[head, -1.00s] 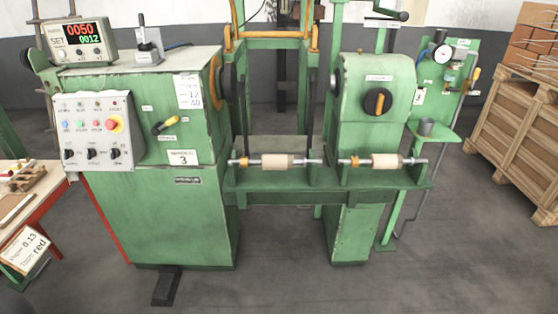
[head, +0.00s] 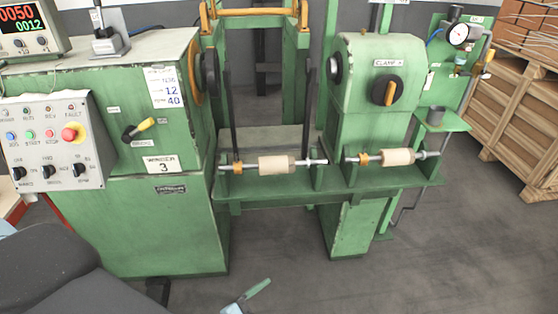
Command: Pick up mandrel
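Two mandrels lie level on the green rack across the front of the machine. The left mandrel (head: 276,165) has a tan wooden body, a metal shaft and an orange collar near its left end. The right mandrel (head: 398,157) looks alike and sits in its own pair of supports. My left arm's dark links fill the lower left corner. A small pale and green piece at the bottom edge appears to be part of my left gripper (head: 246,296), below and in front of the rack, apart from both mandrels. Its opening cannot be told. My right gripper is out of view.
The green winder cabinet (head: 150,215) with its control panel (head: 52,140) stands at left. The clamp column (head: 375,110) rises behind the right mandrel. The floor in front is clear.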

